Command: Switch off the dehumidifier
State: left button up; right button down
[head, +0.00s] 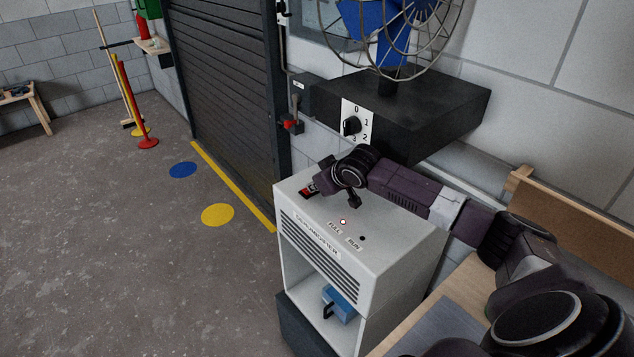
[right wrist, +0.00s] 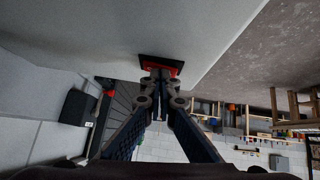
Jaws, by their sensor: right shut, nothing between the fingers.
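The dehumidifier (head: 395,258) is a white box with a slatted, labelled front, standing below the fan's black shelf. A red rocker switch in a black frame (head: 307,191) sits at the left of its top; it also shows in the right wrist view (right wrist: 161,66). On the top, the lamp marked FULL (head: 343,222) looks lit and the one marked RUN (head: 362,238) looks dark. My right gripper (head: 320,184) is shut and empty, its fingertips at the switch; whether they touch is unclear. The fingers partly cover the switch, and its rocker position cannot be told. My left gripper is out of view.
A black box with a 0-to-3 dial (head: 352,126) and a caged blue fan (head: 385,25) stand just above my right arm. A blue container (head: 341,303) sits in the dehumidifier's lower opening. A wooden bench (head: 440,310) adjoins it at right; floor at left is open.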

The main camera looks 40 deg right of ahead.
jog(key=shift+r, duration=0.1)
notch_tip(320, 180, up, 5)
jog(key=p, duration=0.5)
jog(key=shift+d+f, duration=0.15)
jog(key=shift+f, duration=0.05)
jog(key=shift+s+d+b, duration=0.15)
jog(key=shift+s+b, duration=0.35)
jog(key=shift+b, duration=0.3)
jog(key=d+b+v, duration=0.1)
jog(key=b+v, duration=0.1)
jog(key=v, duration=0.6)
jog(key=shift+s+r+b, duration=0.15)
jog(key=shift+r+b, duration=0.1)
jog(key=shift+b, duration=0.15)
jog(key=shift+d, duration=0.15)
